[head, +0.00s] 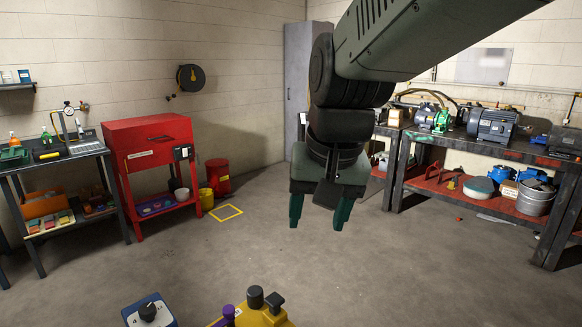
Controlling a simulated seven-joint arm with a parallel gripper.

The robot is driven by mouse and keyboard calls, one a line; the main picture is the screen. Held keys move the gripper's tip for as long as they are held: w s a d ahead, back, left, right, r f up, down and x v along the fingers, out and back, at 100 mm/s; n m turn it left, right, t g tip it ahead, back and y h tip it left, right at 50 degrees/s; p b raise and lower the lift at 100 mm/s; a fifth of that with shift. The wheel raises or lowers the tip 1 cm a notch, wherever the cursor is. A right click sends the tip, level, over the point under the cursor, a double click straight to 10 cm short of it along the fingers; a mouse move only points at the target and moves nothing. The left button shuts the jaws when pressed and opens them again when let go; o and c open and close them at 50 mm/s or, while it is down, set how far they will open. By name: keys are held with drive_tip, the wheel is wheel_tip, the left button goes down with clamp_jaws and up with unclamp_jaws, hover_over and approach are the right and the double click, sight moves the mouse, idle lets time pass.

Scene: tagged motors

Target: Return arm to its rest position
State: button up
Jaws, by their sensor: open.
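My gripper (320,222) hangs from my dark arm in the middle of the head view. Its two green fingers point down and are apart, with nothing between them. It is in the air above the grey floor, and no object touches it. My arm reaches in from the top right.
A workbench (450,143) with motors (493,124) stands at the right. A red cabinet (150,150) and a dark side table (62,160) stand at the left. A blue box with a knob (149,312) and a yellow unit (262,316) show at the bottom edge. The middle floor is clear.

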drive_tip(key=s+d+t, duration=0.1)
drive_tip(key=s+d, duration=0.2)
drive_tip(key=s, duration=0.4)
drive_tip(key=s+d+r+t+h, duration=0.1)
drive_tip(key=s+d, duration=0.3)
drive_tip(key=s, duration=0.3)
drive_tip(key=shift+d, duration=0.1)
